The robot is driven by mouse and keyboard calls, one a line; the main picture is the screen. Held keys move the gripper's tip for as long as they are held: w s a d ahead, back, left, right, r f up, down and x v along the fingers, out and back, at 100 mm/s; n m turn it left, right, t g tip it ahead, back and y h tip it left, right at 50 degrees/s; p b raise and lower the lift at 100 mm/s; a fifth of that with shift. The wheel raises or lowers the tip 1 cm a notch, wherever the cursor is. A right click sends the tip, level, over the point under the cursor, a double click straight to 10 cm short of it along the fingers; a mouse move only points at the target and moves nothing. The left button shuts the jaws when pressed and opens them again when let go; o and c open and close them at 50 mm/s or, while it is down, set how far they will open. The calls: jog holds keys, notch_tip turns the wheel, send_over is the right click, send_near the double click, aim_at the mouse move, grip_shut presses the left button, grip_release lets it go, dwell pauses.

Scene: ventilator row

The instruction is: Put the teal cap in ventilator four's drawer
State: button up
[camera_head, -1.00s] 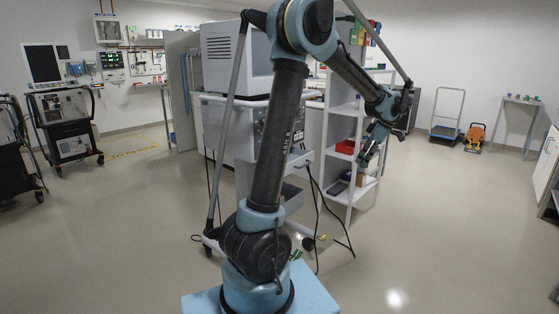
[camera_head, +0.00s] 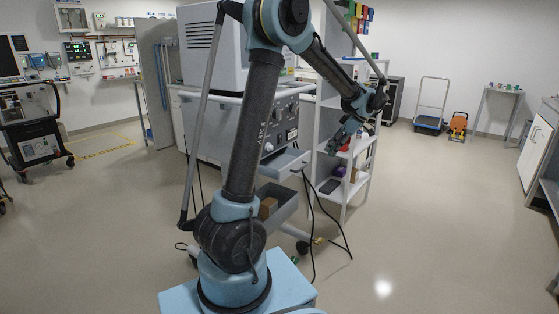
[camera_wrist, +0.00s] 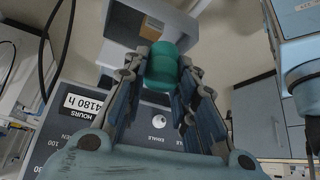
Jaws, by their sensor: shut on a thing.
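The teal cap (camera_wrist: 162,66) is in the wrist view, between the fingertips of my gripper (camera_wrist: 160,72), which is shut on it. In the head view my gripper (camera_head: 338,138) is in the air right of the grey ventilator (camera_head: 205,120), and the cap cannot be made out there. An open grey drawer (camera_head: 284,206) sticks out low on the ventilator, with a brown block (camera_head: 268,207) inside. The drawer (camera_wrist: 122,22) and block (camera_wrist: 152,27) also show at the top of the wrist view, beyond the cap. I cannot read the ventilator's number.
A small pull-out shelf (camera_head: 286,164) sits above the drawer. Black cables (camera_head: 316,225) hang to the floor beside it. A white shelf unit (camera_head: 326,125) stands behind my gripper.

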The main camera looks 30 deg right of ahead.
jog(key=shift+t+y, duration=0.5)
jog(key=shift+t, duration=0.1)
jog(key=w+a+f, duration=0.1)
jog(key=w+a, duration=0.3)
jog(key=w+a+f, duration=0.1)
jog(key=w+a, duration=0.3)
jog(key=w, duration=0.1)
jog(key=w+a+f, duration=0.1)
jog(key=w+a, duration=0.3)
jog(key=w, duration=0.1)
jog(key=shift+w+a+f, duration=0.1)
jog(key=shift+w+f, duration=0.15)
jog(key=shift+f, duration=0.05)
jog(key=shift+w+a+f, duration=0.15)
jog(key=shift+w+f, duration=0.05)
jog(key=shift+f, duration=0.6)
jog(key=shift+w+a+f, duration=0.15)
jog(key=shift+f, duration=0.6)
jog(key=shift+w+a+r+g+h, duration=0.15)
jog(key=shift+w+a+g+h, duration=0.1)
jog(key=shift+g+h, duration=0.15)
jog(key=shift+w+a+g+h, duration=0.15)
jog(key=shift+g+h, duration=0.25)
jog(key=shift+g, duration=0.1)
jog(key=shift+w+a+g+h, duration=0.1)
jog(key=shift+w+g+h, duration=0.05)
jog(key=shift+g+h, duration=0.3)
jog(key=shift+d+f, duration=0.1)
jog(key=shift+f, duration=0.65)
